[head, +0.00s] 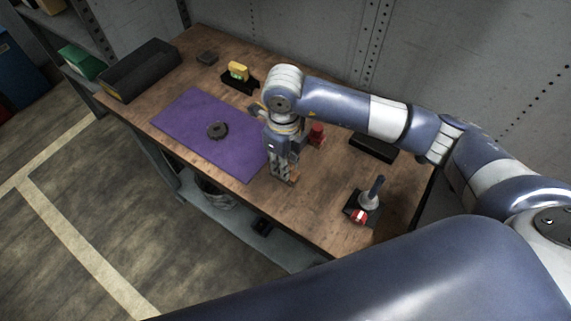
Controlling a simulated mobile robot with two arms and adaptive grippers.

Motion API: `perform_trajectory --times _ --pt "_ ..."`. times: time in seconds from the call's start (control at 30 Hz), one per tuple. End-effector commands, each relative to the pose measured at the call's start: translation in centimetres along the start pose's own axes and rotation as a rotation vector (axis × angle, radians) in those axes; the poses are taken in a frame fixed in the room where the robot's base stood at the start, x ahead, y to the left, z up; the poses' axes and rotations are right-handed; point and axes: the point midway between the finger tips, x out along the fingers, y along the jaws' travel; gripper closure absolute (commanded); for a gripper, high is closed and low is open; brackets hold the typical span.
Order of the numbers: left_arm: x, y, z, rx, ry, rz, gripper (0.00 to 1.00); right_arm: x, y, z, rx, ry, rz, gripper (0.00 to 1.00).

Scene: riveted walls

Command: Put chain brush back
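My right arm comes in from the right, and its gripper (285,177) points down over the wooden workbench (283,218), just right of the purple mat (185,133). The fingertips are small and partly dark here, so whether they hold anything is unclear. I cannot pick out the chain brush with certainty. A grey cone-shaped item with a blue handle (374,190) stands upright on a black base at the front right. A red-and-white piece (359,216) is beside it. A yellow item (238,71) sits at a black holder at the back. My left gripper is out of view.
A dark toothed ring (217,130) lies on the mat. A red item (317,132) stands behind the gripper, with a black tray (373,147) to its right. A long black bin (154,70) is at the back left. Bare wood lies along the front edge.

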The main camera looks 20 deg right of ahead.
Motion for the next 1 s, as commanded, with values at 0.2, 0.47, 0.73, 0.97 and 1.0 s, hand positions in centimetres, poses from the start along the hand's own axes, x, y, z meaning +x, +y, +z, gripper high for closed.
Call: perform_trajectory --times 0.2,0.47,0.73,0.97,1.0 --pt "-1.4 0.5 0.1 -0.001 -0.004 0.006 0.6 1.8 -0.2 -0.3 0.0 0.006 0.003 1.0" --pt "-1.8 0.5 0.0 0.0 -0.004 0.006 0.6 3.6 -0.3 -0.1 -0.001 0.0 0.0 1.0" --pt "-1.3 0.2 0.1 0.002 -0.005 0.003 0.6 4.1 -0.3 -0.1 -0.001 0.0 0.001 1.0" --pt "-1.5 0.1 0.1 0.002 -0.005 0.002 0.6 3.9 -0.3 -0.1 -0.001 0.001 0.001 0.59" --pt "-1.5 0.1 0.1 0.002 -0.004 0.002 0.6 3.9 -0.3 -0.1 -0.001 0.001 0.001 0.59"
